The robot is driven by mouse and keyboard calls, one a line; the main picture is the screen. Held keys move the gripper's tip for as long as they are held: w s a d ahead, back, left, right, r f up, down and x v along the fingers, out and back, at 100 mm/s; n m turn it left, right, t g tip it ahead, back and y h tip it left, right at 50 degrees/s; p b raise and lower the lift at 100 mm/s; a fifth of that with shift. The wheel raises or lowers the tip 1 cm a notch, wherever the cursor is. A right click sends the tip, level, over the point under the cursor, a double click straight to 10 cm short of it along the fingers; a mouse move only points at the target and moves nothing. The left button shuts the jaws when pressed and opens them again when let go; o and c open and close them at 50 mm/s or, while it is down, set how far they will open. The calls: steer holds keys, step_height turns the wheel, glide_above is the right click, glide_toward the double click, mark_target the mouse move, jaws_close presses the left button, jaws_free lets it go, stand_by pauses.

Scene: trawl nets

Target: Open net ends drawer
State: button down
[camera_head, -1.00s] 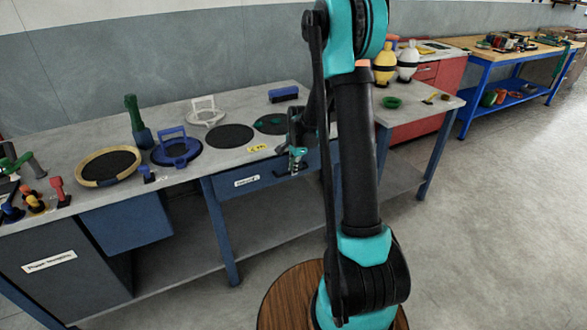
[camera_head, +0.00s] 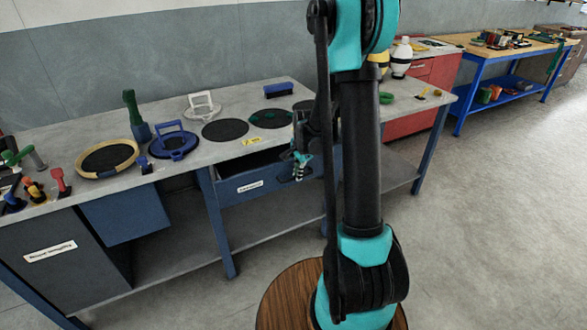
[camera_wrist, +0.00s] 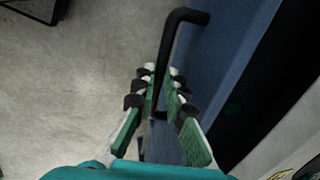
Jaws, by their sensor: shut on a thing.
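The blue drawer (camera_head: 235,190) with a white label (camera_head: 250,187) is under the grey worktop and stands partly open. A dark gap shows between its front and the worktop. I cannot read the label. My gripper (camera_head: 300,172) is at the right part of the drawer front. In the wrist view, my gripper (camera_wrist: 157,88) is shut around the black bar handle (camera_wrist: 172,40), with the blue drawer front (camera_wrist: 222,55) just to its right. The dark drawer inside shows beyond that front. My arm hides the area right of the drawer.
The worktop (camera_head: 215,152) holds a blue ring piece (camera_head: 173,145), a white handled piece (camera_head: 201,105), a dark disc (camera_head: 225,130) and a wooden ring (camera_head: 107,158). A blue table leg (camera_head: 217,225) stands left of the drawer. The floor in front is clear.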

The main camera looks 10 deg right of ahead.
steer(key=s+d, duration=0.2)
steer(key=s, duration=0.6)
steer(key=shift+s+d, duration=0.2)
steer(key=shift+d, duration=0.2)
steer(key=c, duration=1.6)
jaws_free()
steer(key=shift+s+d+r, duration=0.1)
steer(key=shift+s+r, duration=0.25)
steer(key=shift+r, duration=1.6)
steer(key=shift+s+d+r, duration=0.15)
steer(key=shift+s+r, duration=0.2)
steer(key=shift+r, duration=1.65)
steer(key=shift+s+d+r, duration=0.1)
steer(key=shift+s+r, duration=0.25)
steer(key=shift+r, duration=1.6)
steer(key=shift+s, duration=0.1)
steer(key=shift+s+a+f+n+t+h, duration=0.25)
steer(key=shift+s+f+n, duration=0.6)
steer(key=shift+s+n, duration=1.6)
steer(key=shift+s+a+f+n+t, duration=0.1)
steer(key=shift+s+f+n+t, duration=0.55)
steer(key=shift+s+n, duration=1.8)
steer(key=shift+s+a+f+n+t+h, duration=0.2)
steer(key=shift+s+f+n, duration=0.8)
steer(key=shift+s+n, duration=1.4)
